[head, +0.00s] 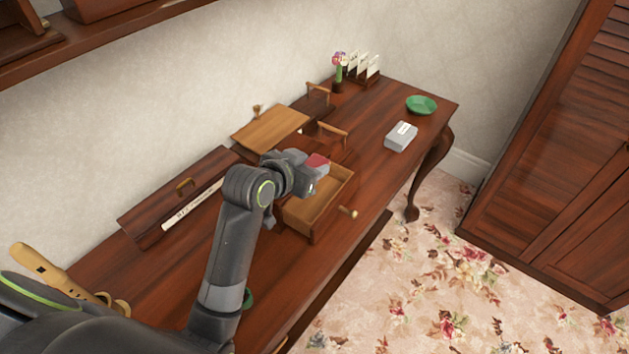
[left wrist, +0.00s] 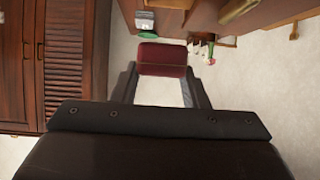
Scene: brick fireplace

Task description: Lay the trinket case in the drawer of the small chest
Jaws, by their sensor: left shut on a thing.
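The trinket case (head: 318,161) is a small dark red block. It also shows in the left wrist view (left wrist: 162,58), held across between the two fingers. My left gripper (head: 311,170) is shut on it and holds it up by the small chest. The drawer (head: 312,230) is pulled out towards the front, with a pale wood inside and a light round knob. In the head view the case and gripper appear over the drawer's back end; their height above it is hard to judge. My arm and gripper hide much of the small chest. My right gripper is out of view.
A grey box (head: 401,138) and a green dish (head: 421,105) stand towards the right end of the desk (head: 375,180). A letter rack (head: 367,70) is at the back. A long dark box (head: 178,195) and a wooden recorder (head: 50,272) lie to the left.

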